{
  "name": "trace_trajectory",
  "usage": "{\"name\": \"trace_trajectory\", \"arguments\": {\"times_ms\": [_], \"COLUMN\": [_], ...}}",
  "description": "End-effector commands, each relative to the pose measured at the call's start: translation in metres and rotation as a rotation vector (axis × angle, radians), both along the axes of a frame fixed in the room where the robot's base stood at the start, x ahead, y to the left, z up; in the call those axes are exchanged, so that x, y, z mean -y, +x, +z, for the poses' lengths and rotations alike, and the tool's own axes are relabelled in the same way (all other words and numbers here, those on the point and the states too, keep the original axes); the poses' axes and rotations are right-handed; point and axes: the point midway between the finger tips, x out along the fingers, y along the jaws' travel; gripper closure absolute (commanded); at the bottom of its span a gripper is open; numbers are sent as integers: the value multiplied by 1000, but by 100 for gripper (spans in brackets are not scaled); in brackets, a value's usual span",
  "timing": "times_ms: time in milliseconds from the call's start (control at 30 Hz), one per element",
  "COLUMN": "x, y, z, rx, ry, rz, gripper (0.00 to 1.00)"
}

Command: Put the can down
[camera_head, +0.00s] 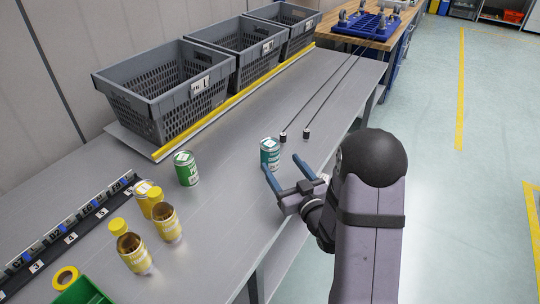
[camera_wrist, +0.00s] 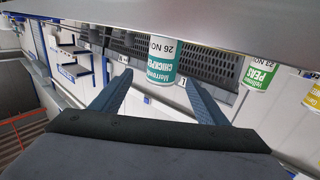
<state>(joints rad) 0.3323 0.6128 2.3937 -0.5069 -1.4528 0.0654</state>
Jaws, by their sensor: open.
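A teal can (camera_head: 269,155) labelled chickpeas stands upright on the grey table, near its right edge. In the wrist view, which is upside down, the teal can (camera_wrist: 162,60) shows just beyond the fingertips, in line with the gap between them. My gripper (camera_head: 281,163) is open and empty, with its two blue fingers pointing toward the can. It also shows open in the wrist view (camera_wrist: 158,78). I cannot tell exactly how small the gap between can and fingertips is.
A green peas can (camera_head: 186,168) stands left of the teal can. Grey crates (camera_head: 165,95) line the back behind a yellow strip. Two small black posts (camera_head: 306,135) stand just right of the teal can.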

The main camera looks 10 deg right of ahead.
Motion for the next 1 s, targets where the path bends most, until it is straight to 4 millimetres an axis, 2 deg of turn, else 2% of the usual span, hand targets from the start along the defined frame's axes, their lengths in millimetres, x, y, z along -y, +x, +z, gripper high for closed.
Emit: {"name": "trace_trajectory", "arguments": {"times_ms": [133,367,800,1000], "x": [-3,-4,-15,-15], "y": [12,18,62,65], "z": [1,1,1,0], "rx": [-1,0,-1,0], "ry": [0,0,0,0], "rz": [0,1,0,-1], "gripper": [32,32,32,32]}}
